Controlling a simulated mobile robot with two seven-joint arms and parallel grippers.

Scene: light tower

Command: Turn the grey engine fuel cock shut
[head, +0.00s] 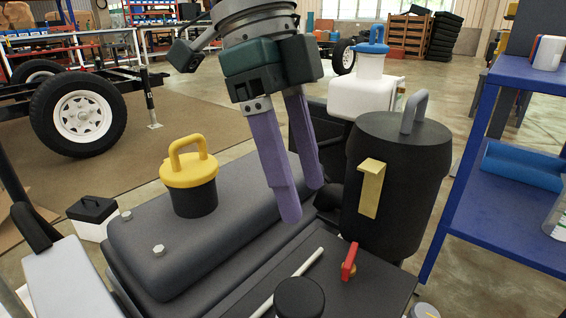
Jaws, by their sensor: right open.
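A small red lever (349,262) stands upright on a dark flat top (345,295) in the lower middle of the head view. A small part of its mount shows at its foot. No lever that is itself grey is clear, so I cannot tell for sure that the red one is the fuel cock. My right gripper (303,204) points down from above, its two purple fingers apart with nothing between them. It is above and to the left of the red lever, not touching it. My left gripper is not in view.
A dark grey tank (240,220) with a yellow-handled cap (189,166) is at left. A black canister (395,190) with a grey handle and yellow tab stands at right. A white rod (287,283) and black round knob (299,299) are near the lever. A blue shelf (505,225) is at far right.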

